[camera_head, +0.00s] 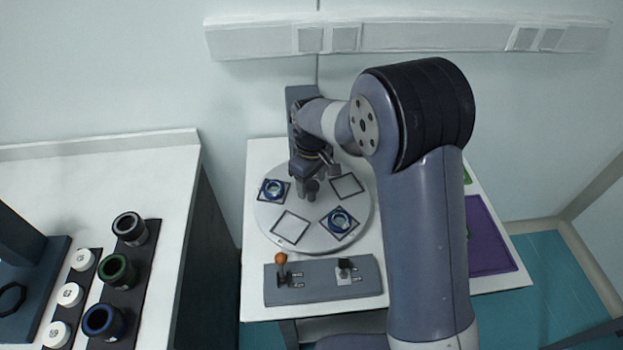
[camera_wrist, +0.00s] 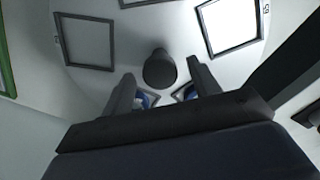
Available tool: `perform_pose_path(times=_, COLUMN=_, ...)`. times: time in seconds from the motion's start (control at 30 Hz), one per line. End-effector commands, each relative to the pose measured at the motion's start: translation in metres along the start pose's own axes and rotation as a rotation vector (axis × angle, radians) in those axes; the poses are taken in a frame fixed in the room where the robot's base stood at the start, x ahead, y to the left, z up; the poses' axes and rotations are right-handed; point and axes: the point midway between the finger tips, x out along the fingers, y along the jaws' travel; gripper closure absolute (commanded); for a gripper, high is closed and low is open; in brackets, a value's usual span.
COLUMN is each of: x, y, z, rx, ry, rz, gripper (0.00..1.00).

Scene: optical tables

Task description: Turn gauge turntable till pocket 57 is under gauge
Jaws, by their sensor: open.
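The round light-grey turntable (camera_head: 313,238) carries square pocket frames. Two pockets hold blue rings, one at the left (camera_head: 273,189) and one at the front right (camera_head: 341,222). The front-left pocket (camera_head: 290,228) and back-right pocket (camera_head: 347,186) look empty. A dark upright knob (camera_wrist: 159,70) stands on the turntable in the wrist view. My gripper (camera_head: 311,188) is open over the turntable, its fingers on either side of the knob in the wrist view; I cannot tell if they touch it. A grey post (camera_head: 300,93) stands behind, mostly hidden by my arm. Pocket numbers are too small to read surely.
A grey panel (camera_head: 325,282) in front has an orange-topped lever (camera_head: 281,262) and a black-topped switch (camera_head: 345,266). A purple mat (camera_head: 488,238) lies at the right. The left bench holds dark, green and blue rings (camera_head: 104,321) and white numbered discs (camera_head: 70,294).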

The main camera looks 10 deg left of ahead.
Motion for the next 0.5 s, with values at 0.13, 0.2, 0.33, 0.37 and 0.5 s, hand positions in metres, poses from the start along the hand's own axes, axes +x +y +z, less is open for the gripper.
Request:
perform_pose_path(times=0.13, x=0.0011, y=0.0, z=-0.0001, rx=0.0, ry=0.0, rz=0.0, gripper=0.42)
perform_pose_path(times=0.2, x=0.0009, y=0.0001, z=-0.0001, rx=0.0, ry=0.001, rz=0.0, gripper=0.42)
perform_pose_path(times=0.33, x=0.0008, y=0.0001, z=-0.0002, rx=0.0, ry=0.001, rz=0.0, gripper=0.5)
perform_pose_path(times=0.37, x=0.0007, y=0.0001, z=-0.0002, rx=0.0, ry=0.001, rz=0.001, gripper=0.52)
perform_pose_path(times=0.5, x=0.0006, y=0.0001, z=-0.0002, rx=0.0, ry=0.001, rz=0.001, gripper=0.64)
